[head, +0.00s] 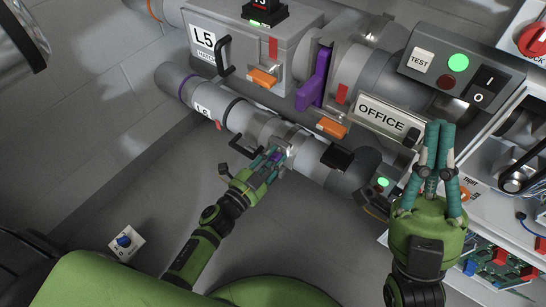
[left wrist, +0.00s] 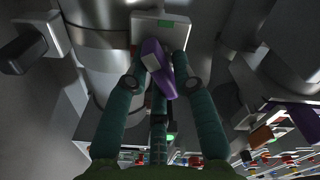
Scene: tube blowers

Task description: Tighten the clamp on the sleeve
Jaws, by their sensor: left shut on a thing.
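A purple clamp lever (left wrist: 157,66) sits between the fingers of my left gripper (left wrist: 158,78) in the left wrist view. The lever is tilted and stands against a light grey clamp block (left wrist: 176,33) on the grey tube. In the head view my left gripper (head: 276,157) reaches up to the lower tube (head: 250,123), marked L6, and its fingers mostly hide the lever. I cannot tell the sleeve's edges from the tube. My right gripper (head: 438,128) is at the right, its teal fingers drawn together at the tips, with nothing seen in them.
Above is the L5 housing (head: 258,47) with a larger purple lever (head: 314,79) and orange handles. An OFFICE sign (head: 382,116) and a TEST switch box (head: 452,66) stand near my right gripper. A shelf with circuit boards is at right.

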